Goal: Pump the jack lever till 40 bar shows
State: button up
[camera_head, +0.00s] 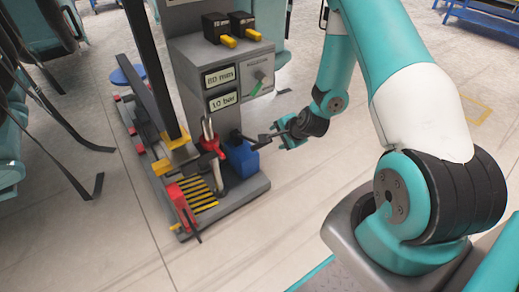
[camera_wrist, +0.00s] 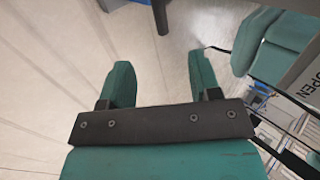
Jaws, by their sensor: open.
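The jack unit is a grey cabinet (camera_head: 190,75) on a grey base, in the middle of the head view. Its lower display (camera_head: 223,101) seems to read 10 bar, though the digits are small. A blue block (camera_head: 241,158) sits on the base at the cabinet's foot, with a dark bar (camera_head: 243,138) above it pointing toward my gripper. I cannot tell for sure which bar is the jack lever. My gripper (camera_head: 283,142) is open, right of the blue block. In the wrist view its two teal fingers are apart, with only floor between them (camera_wrist: 160,78).
A red lever (camera_head: 183,208) stands at the base's front left, and a tall black post (camera_head: 151,65) rises behind. Teal seats (camera_head: 38,25) are at left. Floor is clear in front.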

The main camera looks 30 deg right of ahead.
jog(key=b+x, duration=0.5)
jog(key=x, duration=1.2)
jog(key=shift+w+f+b, duration=0.1)
jog(key=shift+b, duration=0.2)
jog(key=shift+c, duration=0.2)
